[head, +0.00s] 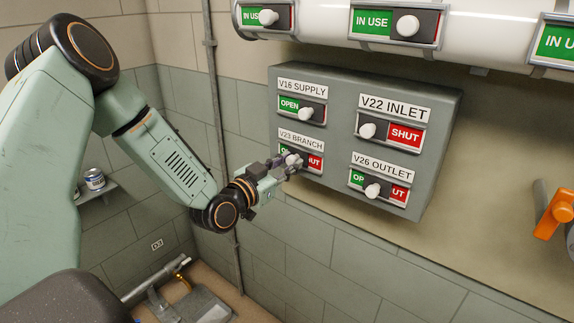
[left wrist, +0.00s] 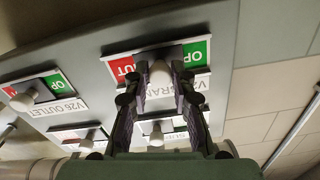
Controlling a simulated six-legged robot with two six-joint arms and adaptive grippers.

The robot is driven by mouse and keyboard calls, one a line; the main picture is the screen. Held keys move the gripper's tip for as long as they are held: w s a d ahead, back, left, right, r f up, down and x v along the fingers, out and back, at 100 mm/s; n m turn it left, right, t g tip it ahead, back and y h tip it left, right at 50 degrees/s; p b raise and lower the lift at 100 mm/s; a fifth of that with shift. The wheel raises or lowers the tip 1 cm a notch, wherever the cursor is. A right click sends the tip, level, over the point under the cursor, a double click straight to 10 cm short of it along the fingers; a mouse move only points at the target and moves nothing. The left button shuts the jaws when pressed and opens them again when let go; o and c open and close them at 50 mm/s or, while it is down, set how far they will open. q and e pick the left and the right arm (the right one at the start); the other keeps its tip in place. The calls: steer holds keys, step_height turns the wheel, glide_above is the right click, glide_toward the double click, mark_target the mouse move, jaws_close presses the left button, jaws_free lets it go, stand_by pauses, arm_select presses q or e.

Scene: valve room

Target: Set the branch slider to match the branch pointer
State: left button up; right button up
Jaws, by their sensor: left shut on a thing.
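The V23 BRANCH slider (head: 315,164) is on the grey panel, lower left. Its white knob (head: 291,158) stands near the middle of its slot, with part of the green OPEN end and part of the red SHUT end showing. My left gripper (head: 283,164) is shut on that knob. In the left wrist view, upside down, the knob (left wrist: 160,76) sits between the two fingers, red to the left and green to the right. I cannot make out a pointer marked as the branch one. My right gripper is out of view.
The panel (head: 345,105) also carries the V16 SUPPLY slider (head: 304,113), V22 INLET slider (head: 368,130) and V26 OUTLET slider (head: 373,190). A white pipe (head: 325,20) with IN USE sliders runs above. An orange handle (head: 556,213) is at the right edge.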

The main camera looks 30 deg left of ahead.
arm_select(q)
steer(key=shift+s+a+f, duration=0.1)
steer(key=shift+f, duration=0.05)
steer(key=shift+c, duration=0.7)
jaws_close()
steer(key=a+p, duration=0.2)
steer(key=a, duration=0.1)
steer(key=shift+o, duration=2.2)
jaws_free()
steer(key=shift+d, duration=0.1)
steer(key=o, duration=0.5)
steer(key=shift+a, duration=0.2)
